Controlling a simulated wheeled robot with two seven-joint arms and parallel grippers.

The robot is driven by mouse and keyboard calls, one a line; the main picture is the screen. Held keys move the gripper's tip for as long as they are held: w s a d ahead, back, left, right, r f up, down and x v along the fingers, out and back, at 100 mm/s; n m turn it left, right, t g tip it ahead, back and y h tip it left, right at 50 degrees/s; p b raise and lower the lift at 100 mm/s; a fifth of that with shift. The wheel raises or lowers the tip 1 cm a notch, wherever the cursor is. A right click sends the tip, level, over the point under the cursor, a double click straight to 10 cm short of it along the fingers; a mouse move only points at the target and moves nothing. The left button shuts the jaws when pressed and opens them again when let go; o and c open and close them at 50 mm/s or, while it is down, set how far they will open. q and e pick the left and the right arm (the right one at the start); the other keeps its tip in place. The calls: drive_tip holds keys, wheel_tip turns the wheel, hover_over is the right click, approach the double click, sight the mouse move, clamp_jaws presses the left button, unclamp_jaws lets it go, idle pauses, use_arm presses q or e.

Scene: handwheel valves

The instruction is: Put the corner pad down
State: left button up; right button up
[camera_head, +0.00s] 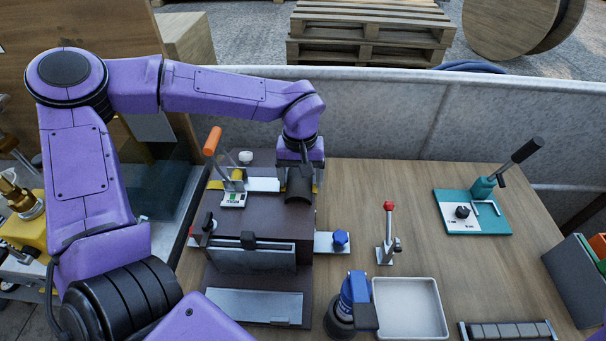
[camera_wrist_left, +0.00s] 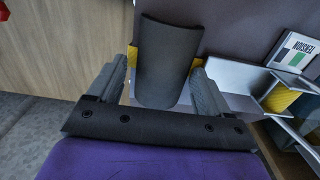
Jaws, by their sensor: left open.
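The corner pad (camera_head: 298,186) is a dark grey, curved piece at the back right edge of the brown box (camera_head: 255,215). In the left wrist view the pad (camera_wrist_left: 163,65) lies between my left fingers, with a gap on each side. My left gripper (camera_head: 299,166) is open, straddling the pad from behind. Its two fingers also show in the left wrist view (camera_wrist_left: 158,78). Yellow parts show on both sides of the pad. The pad's underside is hidden, so I cannot tell how it touches the box. My right gripper is out of view.
An orange-handled ratchet (camera_head: 213,142) stands left of the pad. A red-knobbed lever (camera_head: 389,228), a blue and black device (camera_head: 352,302), a grey tray (camera_head: 441,309) and a teal lever plate (camera_head: 480,224) are on the table. The back right tabletop (camera_head: 375,185) is clear.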

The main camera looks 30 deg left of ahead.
sight(300, 178)
use_arm(q)
wheel_tip(300, 178, up, 13)
drive_tip(key=shift+a+r, duration=0.2)
drive_tip(key=shift+d, duration=0.1)
